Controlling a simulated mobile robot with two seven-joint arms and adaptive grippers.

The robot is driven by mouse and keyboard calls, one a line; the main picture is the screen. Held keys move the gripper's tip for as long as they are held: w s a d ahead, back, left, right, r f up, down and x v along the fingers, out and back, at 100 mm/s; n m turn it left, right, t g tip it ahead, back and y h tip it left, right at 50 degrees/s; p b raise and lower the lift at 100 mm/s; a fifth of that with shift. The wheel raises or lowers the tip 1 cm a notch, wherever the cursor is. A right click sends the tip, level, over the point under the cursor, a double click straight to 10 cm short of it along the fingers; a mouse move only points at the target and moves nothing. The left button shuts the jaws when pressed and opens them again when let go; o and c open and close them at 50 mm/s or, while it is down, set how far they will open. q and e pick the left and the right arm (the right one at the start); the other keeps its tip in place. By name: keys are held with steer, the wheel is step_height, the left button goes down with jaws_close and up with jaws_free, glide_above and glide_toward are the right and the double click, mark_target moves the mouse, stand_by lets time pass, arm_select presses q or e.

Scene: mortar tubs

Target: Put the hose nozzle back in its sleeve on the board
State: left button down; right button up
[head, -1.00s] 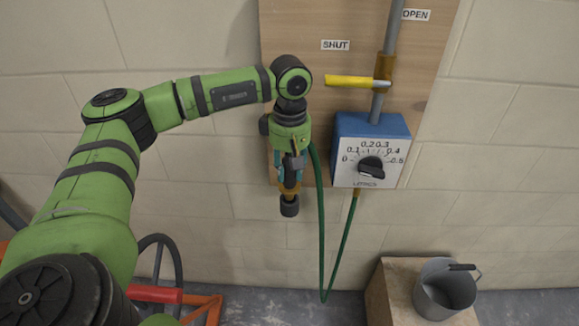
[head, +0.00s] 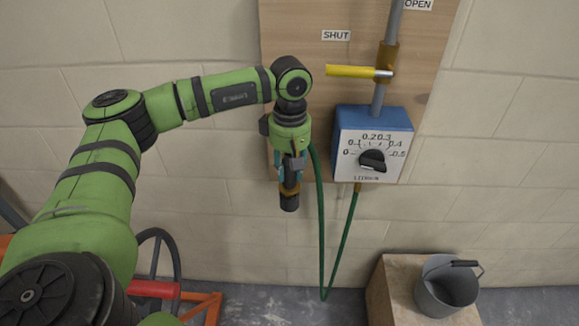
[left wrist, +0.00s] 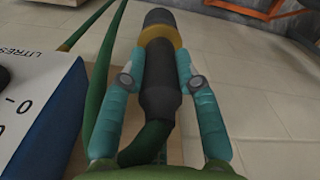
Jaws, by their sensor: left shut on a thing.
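My left gripper (head: 290,178) points down in front of the board (head: 310,70), near its lower edge. Its teal fingers are shut on the hose nozzle (head: 289,203), which hangs with its black tip down. In the left wrist view the nozzle (left wrist: 160,85) is black with a brass-coloured ring and lies between the two fingers. The green hose (head: 321,230) loops from the nozzle end near the gripper down and up to the dial box. I cannot make out the sleeve; the gripper and arm cover that part of the board. My right gripper is not in view.
The blue dial box (head: 374,119) is just right of the gripper. Above it, a yellow lever (head: 350,71) on the pipe lies level towards the SHUT label. A grey bucket (head: 433,298) stands on a block (head: 385,290) at lower right.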

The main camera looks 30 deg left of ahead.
arm_select(q)
steer(key=shift+f, duration=0.2)
steer(key=shift+f+b, duration=0.5)
steer(key=shift+b, duration=0.1)
steer(key=c, duration=0.8)
jaws_free()
steer(key=shift+c, duration=0.2)
steer(key=shift+r, duration=0.1)
step_height(320, 180, up, 12)
steer(key=shift+f, duration=0.1)
steer(key=shift+d, duration=0.1)
